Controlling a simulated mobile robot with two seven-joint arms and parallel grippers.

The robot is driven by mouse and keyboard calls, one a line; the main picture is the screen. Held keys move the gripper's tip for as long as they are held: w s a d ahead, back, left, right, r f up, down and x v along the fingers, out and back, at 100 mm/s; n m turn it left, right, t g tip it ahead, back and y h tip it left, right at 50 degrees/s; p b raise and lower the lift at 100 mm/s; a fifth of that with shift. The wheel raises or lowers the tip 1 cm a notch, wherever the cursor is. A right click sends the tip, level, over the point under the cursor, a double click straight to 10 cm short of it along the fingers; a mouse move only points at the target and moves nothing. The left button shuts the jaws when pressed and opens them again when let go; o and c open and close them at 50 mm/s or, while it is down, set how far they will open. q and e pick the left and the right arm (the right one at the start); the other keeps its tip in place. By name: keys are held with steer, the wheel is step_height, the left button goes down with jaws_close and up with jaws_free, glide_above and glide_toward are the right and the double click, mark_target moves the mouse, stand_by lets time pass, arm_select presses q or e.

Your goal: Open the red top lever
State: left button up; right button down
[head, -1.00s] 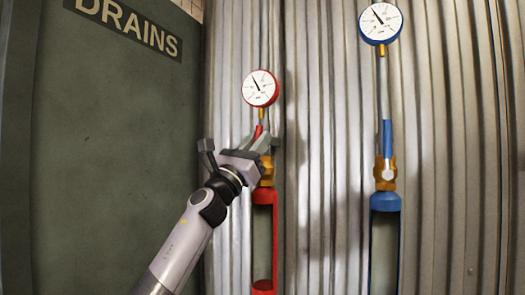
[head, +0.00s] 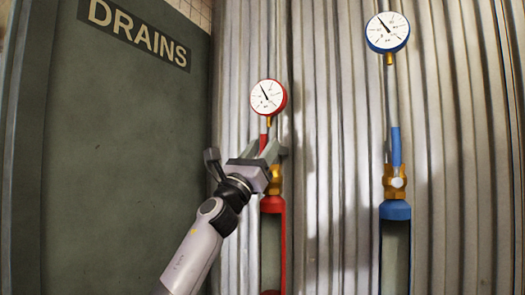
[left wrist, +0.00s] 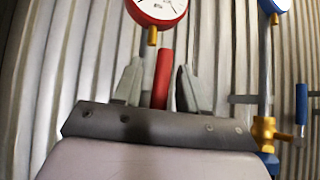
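The red top lever (head: 263,142) stands upright below the red-rimmed gauge (head: 268,97), above the brass valve on the red pipe (head: 272,204). My left gripper (head: 267,148) is at the lever, partly covering it and the valve. In the left wrist view the red lever (left wrist: 163,78) stands between the two grey fingers (left wrist: 160,86), with a gap to each, narrower on the left. The gripper is open around it. The lever's lower end is hidden behind the gripper body. My right gripper is in neither view.
A blue pipe (head: 394,211) with a blue lever (head: 396,146) and a blue-rimmed gauge (head: 387,32) stands to the right. Corrugated metal wall (head: 330,150) lies behind. A dark green panel marked DRAINS (head: 120,150) stands at the left.

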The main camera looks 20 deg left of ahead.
arm_select(q)
steer(key=v, duration=0.7)
stand_by(0.4)
steer(key=shift+s, duration=0.1)
steer(key=shift+f, duration=0.1)
